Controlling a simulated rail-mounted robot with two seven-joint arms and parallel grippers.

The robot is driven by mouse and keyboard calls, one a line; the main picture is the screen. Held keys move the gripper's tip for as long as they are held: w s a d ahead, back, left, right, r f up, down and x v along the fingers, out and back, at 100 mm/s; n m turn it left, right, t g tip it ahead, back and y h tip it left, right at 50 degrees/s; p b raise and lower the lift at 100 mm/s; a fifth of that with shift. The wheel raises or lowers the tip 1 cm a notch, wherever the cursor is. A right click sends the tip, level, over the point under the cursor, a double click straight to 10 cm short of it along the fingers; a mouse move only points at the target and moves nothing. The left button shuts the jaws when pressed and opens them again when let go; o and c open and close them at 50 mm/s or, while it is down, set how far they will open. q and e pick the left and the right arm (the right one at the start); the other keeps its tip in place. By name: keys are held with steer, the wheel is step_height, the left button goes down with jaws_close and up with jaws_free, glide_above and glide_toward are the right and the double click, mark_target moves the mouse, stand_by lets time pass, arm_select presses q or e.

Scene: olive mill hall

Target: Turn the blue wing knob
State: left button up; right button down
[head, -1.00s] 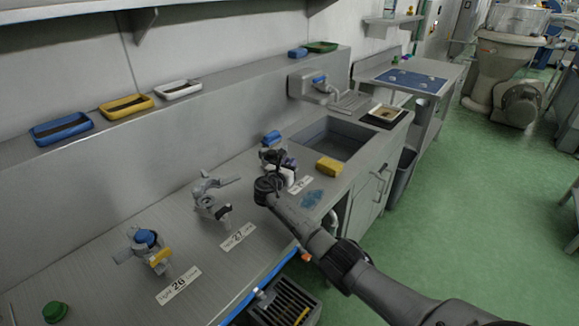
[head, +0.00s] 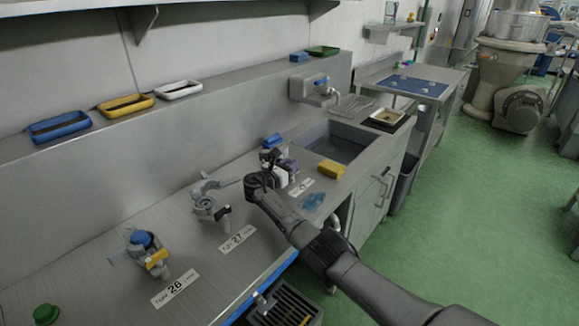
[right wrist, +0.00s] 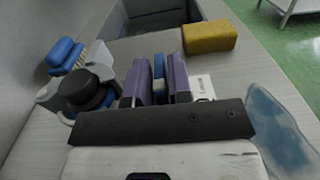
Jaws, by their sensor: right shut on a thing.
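My right gripper (head: 286,168) is at the third fitting along the bench, beside a paper label (head: 301,188). In the right wrist view its two purple fingers (right wrist: 160,82) are shut on a narrow blue piece, which looks like the blue wing knob (right wrist: 158,66). Most of the knob is hidden between the fingers, and its angle cannot be told. In the head view the gripper and wrist cover it. A grey fitting with a black round cap (right wrist: 85,92) stands just left of the fingers in the wrist view. My left gripper is not in view.
A blue brush (right wrist: 65,55) and a yellow sponge (right wrist: 210,37) lie near the gripper, by the sink (head: 335,142). Fittings labelled 27 (head: 208,200) and 26 (head: 146,250) stand to the left. A translucent blue patch (head: 312,201) lies on the bench.

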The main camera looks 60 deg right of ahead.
steer(key=c, duration=1.2)
jaws_free()
steer(key=shift+r, duration=0.1)
steer(key=shift+r, duration=0.3)
steer(key=r+p, duration=0.1)
steer(key=r, duration=0.1)
steer(key=r+p, duration=0.1)
steer(key=r, duration=0.1)
steer(key=shift+s+p, duration=0.2)
steer(key=shift+p, duration=0.2)
steer(key=s+d+r+p, duration=0.2)
steer(key=s+r+p, duration=0.3)
steer(key=s, duration=0.6)
steer(key=shift+r, duration=0.55)
steer(key=shift+d, duration=0.1)
